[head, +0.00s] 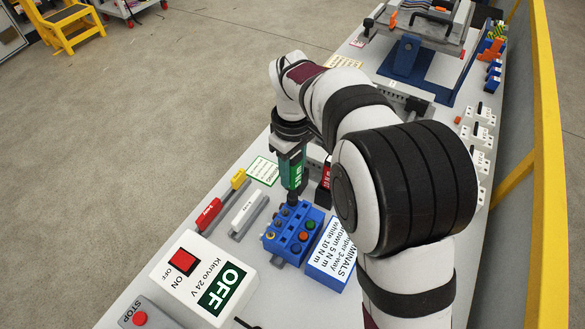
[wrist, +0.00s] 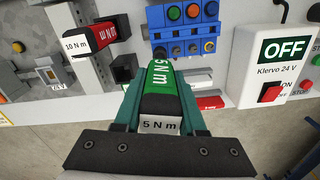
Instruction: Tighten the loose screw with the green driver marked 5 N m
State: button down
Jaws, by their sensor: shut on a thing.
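My gripper (head: 289,158) points down and is shut on the green driver (head: 295,174). In the wrist view the driver (wrist: 162,82) shows 5 N m on its end and side, between the teal fingers. The blue terminal block (head: 291,236) is below, with a row of screws and several coloured buttons; it also shows in the wrist view (wrist: 182,31). The driver's tip is at the block's far end in the head view, over or on the last screw of the row. I cannot tell whether it touches. Which screw is loose is not clear.
A red driver marked 10 N m (wrist: 82,42) stands nearby. A white switch box (head: 203,281) reads OFF.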

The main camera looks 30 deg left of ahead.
jog(key=shift+m, duration=1.1)
jog(key=shift+r, duration=3)
